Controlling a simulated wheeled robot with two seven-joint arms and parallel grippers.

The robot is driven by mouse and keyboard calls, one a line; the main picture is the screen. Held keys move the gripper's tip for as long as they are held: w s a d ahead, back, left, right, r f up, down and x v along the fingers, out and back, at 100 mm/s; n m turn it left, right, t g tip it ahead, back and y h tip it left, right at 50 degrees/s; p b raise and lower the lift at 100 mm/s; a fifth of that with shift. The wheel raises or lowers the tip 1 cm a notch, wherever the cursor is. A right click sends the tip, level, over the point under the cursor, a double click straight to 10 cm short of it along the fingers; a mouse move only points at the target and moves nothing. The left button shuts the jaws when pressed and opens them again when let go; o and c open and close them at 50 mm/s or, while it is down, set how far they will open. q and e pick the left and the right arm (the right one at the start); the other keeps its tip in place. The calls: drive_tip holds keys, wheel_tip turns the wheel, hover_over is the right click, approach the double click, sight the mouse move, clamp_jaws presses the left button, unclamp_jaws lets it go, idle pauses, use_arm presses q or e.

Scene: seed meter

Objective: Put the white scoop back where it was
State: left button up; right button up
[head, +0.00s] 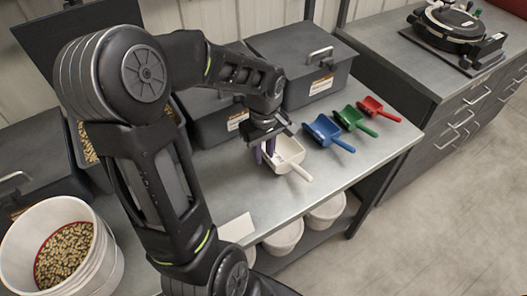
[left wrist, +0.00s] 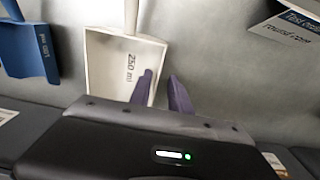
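The white scoop (head: 286,153) is on the grey bench top, at the left end of a row of scoops, its handle pointing to the lower right. In the left wrist view the white scoop (left wrist: 112,62) shows its 250 ml mark. My left gripper (head: 265,153) is pointed down at the scoop's left side. In the left wrist view the purple fingertips of my left gripper (left wrist: 160,78) are apart, one over the scoop's inside and one beyond its side wall. I cannot tell whether they touch the wall. My right gripper is not in view.
Blue (head: 323,130), green (head: 353,120) and red (head: 378,108) scoops lie to the right. Grey lidded bins (head: 305,70) stand behind. A white bucket of pellets (head: 105,262) is at the lower left. A white card (head: 237,228) lies near the front edge.

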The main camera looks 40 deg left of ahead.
use_arm(q)
wheel_tip(320, 180, up, 12)
drive_tip(key=shift+r, duration=0.2)
idle(0.5)
drive_tip(key=shift+d+f, duration=0.1)
idle(0.5)
